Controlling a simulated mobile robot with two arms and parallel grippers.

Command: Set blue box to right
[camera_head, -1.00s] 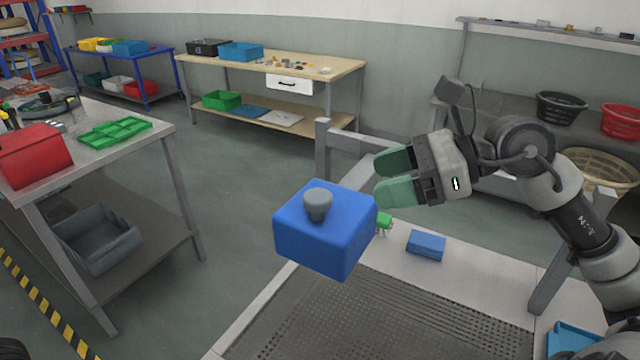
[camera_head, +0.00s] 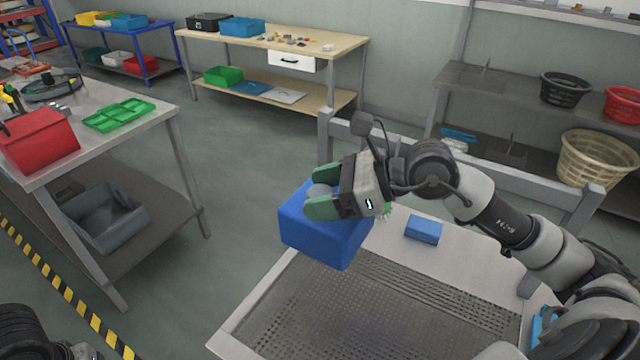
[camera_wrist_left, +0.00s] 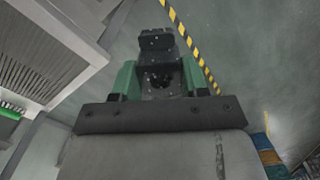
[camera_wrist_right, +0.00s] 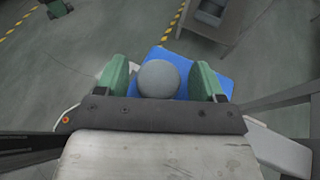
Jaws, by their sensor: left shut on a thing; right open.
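The large blue box (camera_head: 325,232) has a grey round knob (camera_wrist_right: 158,79) on top. It shows by the far left corner of the perforated bench; what bears it I cannot tell. My right gripper (camera_head: 320,197) is at the knob, its green fingers open on either side of it. In the right wrist view a small gap shows beside the knob. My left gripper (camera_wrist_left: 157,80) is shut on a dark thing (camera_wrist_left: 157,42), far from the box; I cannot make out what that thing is.
A small blue block (camera_head: 423,230) and a partly hidden green piece lie on the perforated bench (camera_head: 370,310). A side table (camera_head: 150,130) at the left bears a red box (camera_head: 38,140) and a green tray (camera_head: 118,115). Open floor lies between the tables.

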